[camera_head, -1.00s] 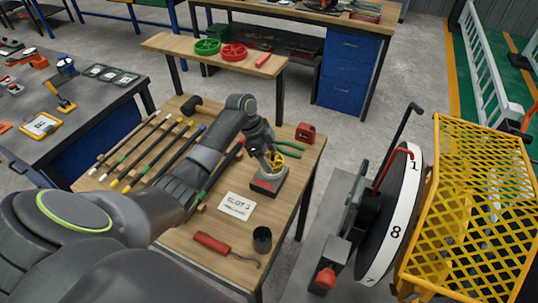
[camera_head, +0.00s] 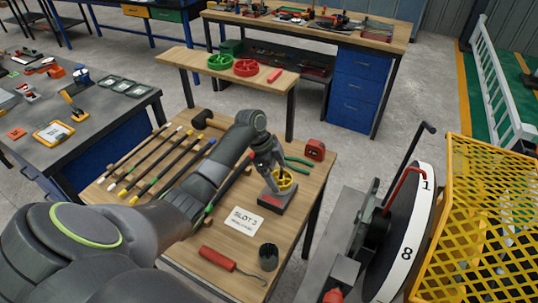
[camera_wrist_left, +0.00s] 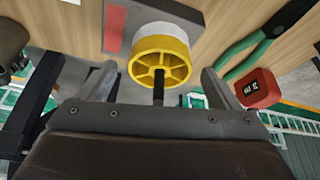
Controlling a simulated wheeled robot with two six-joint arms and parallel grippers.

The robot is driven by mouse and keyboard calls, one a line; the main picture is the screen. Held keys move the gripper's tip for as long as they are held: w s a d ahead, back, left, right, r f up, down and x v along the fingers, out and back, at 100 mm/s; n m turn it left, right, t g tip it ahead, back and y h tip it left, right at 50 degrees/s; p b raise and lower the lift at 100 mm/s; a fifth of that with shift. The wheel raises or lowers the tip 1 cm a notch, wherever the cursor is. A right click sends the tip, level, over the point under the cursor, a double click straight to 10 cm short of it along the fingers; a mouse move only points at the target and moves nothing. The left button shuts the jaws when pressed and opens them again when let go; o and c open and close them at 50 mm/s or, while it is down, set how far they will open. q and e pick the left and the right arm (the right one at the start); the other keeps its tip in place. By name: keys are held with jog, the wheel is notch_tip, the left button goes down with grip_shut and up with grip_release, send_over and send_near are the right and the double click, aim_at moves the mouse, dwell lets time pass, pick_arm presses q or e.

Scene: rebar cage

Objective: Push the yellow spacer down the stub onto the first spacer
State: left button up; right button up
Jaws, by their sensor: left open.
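The yellow spacer (camera_head: 285,183), a spoked wheel, is on the stub above a grey block (camera_head: 276,203) with a red patch. In the left wrist view the yellow spacer (camera_wrist_left: 160,62) shows face-on, with the dark stub (camera_wrist_left: 158,93) sticking out of its hub. A white ring (camera_wrist_left: 160,30), perhaps the first spacer, shows directly behind it; I cannot tell whether they touch. My left gripper (camera_head: 273,172) is at the spacer. Its fingers (camera_wrist_left: 158,84) are apart, one on each side of the stub, with no clear grip on the spacer. My right gripper is not in view.
Green-handled pliers (camera_head: 298,163) and a red tape measure (camera_head: 315,150) lie close behind the block. A slot card (camera_head: 244,221), a red-handled hook tool (camera_head: 228,261) and a dark cup (camera_head: 268,256) are in front. Several rods (camera_head: 150,165) lie at left.

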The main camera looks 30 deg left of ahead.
pick_arm(q)
jog(key=b+v, duration=0.3)
jog(key=v, duration=1.3)
jog(key=shift+r, duration=0.3)
jog(key=shift+s, duration=0.1)
